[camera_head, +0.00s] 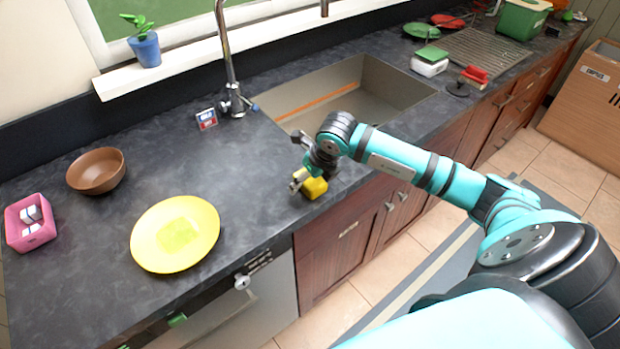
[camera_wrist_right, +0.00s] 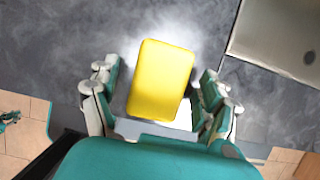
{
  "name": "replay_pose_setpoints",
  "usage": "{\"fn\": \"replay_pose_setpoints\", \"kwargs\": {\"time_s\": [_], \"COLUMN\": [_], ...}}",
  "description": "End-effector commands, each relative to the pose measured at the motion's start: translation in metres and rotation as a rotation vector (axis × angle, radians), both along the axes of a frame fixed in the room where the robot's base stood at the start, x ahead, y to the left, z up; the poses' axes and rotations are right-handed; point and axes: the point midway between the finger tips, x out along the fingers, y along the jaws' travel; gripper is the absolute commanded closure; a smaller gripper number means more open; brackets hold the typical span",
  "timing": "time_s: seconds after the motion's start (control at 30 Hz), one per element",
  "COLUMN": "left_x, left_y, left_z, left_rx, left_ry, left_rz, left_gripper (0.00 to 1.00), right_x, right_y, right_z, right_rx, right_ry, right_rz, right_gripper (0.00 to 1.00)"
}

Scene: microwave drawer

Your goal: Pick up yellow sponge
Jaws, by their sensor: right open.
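The yellow sponge (camera_head: 315,188) lies on the dark countertop near its front edge, just in front of the sink. My right gripper (camera_head: 301,178) is right above and at the sponge, partly covering it. In the right wrist view the yellow sponge (camera_wrist_right: 160,80) sits between the two spread fingers of the open right gripper (camera_wrist_right: 160,95), with a gap visible on each side. I cannot tell the exact height of the fingers over the counter. My left gripper is not in view.
The sink (camera_head: 350,95) lies just behind the sponge. A yellow plate (camera_head: 203,247), a brown bowl (camera_head: 97,171) and a pink basket (camera_head: 30,223) stand to the left. A small card (camera_head: 206,118) stands near the faucet (camera_head: 229,60). The counter between plate and sponge is clear.

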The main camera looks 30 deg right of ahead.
Motion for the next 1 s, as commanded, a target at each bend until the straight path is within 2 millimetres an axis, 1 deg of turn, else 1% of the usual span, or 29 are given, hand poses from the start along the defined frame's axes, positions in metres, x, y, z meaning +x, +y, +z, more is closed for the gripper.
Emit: {"fn": "replay_pose_setpoints", "kwargs": {"time_s": [0.17, 0.2, 0.53, 0.87, 1.0], "left_x": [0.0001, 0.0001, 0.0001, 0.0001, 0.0], "left_y": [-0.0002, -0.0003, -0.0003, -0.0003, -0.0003], "left_z": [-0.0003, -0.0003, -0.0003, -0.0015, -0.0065], "left_rx": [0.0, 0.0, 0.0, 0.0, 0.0], "left_ry": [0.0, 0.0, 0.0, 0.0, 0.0], "left_rz": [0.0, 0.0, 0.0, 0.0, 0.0], "left_gripper": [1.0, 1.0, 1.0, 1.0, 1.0], "right_x": [0.0004, 0.0005, 0.0004, 0.0007, 0.0017], "right_y": [-0.0003, -0.0003, -0.0003, -0.0003, -0.0005], "right_z": [-0.0009, -0.0008, -0.0004, 0.0012, 0.0089], "right_rx": [-0.001, -0.001, -0.001, -0.001, -0.002], "right_ry": [-0.001, -0.001, -0.001, -0.002, -0.006], "right_rz": [0.001, 0.001, 0.0, 0.0, 0.0], "right_gripper": [0.2, 0.21, 0.65, 0.66, 0.66]}}
